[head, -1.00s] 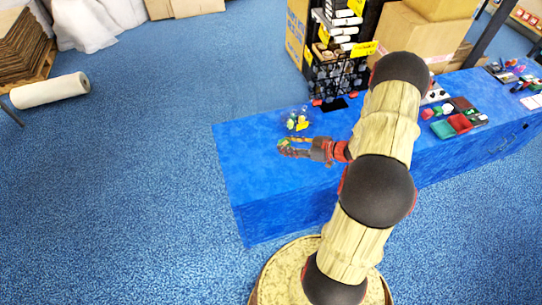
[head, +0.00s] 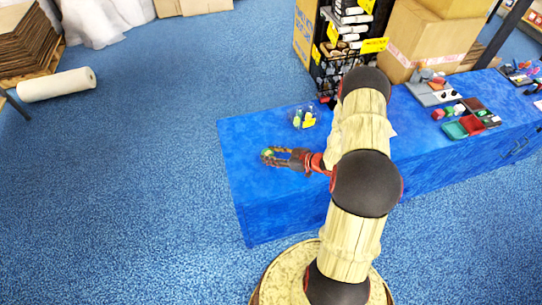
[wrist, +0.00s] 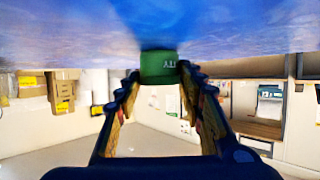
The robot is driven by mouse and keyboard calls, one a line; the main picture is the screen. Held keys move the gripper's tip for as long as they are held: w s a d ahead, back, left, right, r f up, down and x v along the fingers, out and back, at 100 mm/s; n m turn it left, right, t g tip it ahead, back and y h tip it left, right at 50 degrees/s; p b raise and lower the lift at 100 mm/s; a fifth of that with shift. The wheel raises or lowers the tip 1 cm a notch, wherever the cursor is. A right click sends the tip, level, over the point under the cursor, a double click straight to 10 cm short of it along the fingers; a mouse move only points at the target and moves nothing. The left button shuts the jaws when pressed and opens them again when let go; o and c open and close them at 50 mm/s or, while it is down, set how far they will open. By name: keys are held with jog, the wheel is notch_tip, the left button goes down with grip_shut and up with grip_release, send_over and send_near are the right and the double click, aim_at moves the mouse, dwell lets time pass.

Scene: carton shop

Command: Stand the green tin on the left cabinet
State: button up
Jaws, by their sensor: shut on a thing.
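In the wrist view the blue top fills the upper part, with a dark patch next to the tin. I cannot tell whether the tin touches the top.
A clear bowl (head: 303,117) with yellow and green things stands just behind my gripper. A black rack (head: 343,50) with yellow labels stands behind the cabinet. Trays and small things (head: 470,125) lie along the right part. The cabinet's left front is clear.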

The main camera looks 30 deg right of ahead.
jog(key=shift+r, duration=0.1)
jog(key=shift+f, duration=0.2)
jog(key=o, duration=1.3)
jog(key=shift+r, duration=0.1)
